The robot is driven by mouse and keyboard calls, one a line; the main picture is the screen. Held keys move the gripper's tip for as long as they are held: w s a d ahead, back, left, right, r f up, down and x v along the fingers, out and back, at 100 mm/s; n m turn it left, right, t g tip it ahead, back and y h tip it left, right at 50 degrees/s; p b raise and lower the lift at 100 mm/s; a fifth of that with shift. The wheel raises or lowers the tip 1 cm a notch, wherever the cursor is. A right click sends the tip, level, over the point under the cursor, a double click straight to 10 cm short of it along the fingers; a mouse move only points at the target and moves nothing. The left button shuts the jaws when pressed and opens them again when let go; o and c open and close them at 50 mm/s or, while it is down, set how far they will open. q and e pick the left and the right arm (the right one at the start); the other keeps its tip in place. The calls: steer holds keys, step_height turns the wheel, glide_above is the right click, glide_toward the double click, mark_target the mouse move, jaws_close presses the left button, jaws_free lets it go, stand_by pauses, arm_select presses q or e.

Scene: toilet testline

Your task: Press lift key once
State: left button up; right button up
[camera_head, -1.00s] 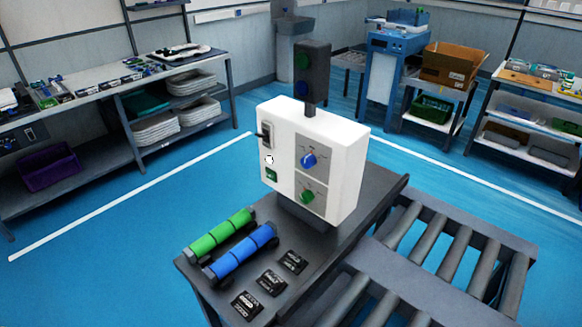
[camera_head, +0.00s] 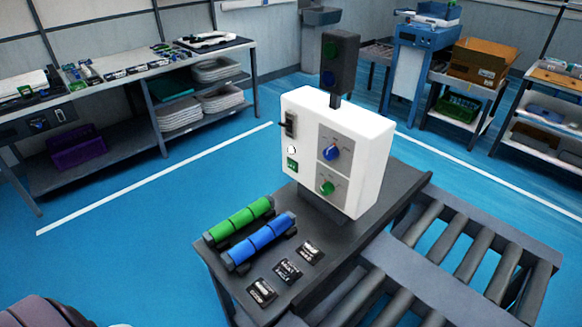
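A dark rounded part, seemingly my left arm, shows at the bottom left corner. Neither gripper's fingers are in view, and nothing touches the keys.
A white control box (camera_head: 350,150) with knobs and a dark signal light (camera_head: 338,60) stands behind the keys. A green roller (camera_head: 240,218) and a blue roller (camera_head: 262,241) lie left of them. A roller conveyor (camera_head: 450,255) adjoins at right. Blue floor is clear at left.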

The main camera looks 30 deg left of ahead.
arm_select(q)
jaws_close()
stand_by(1.0)
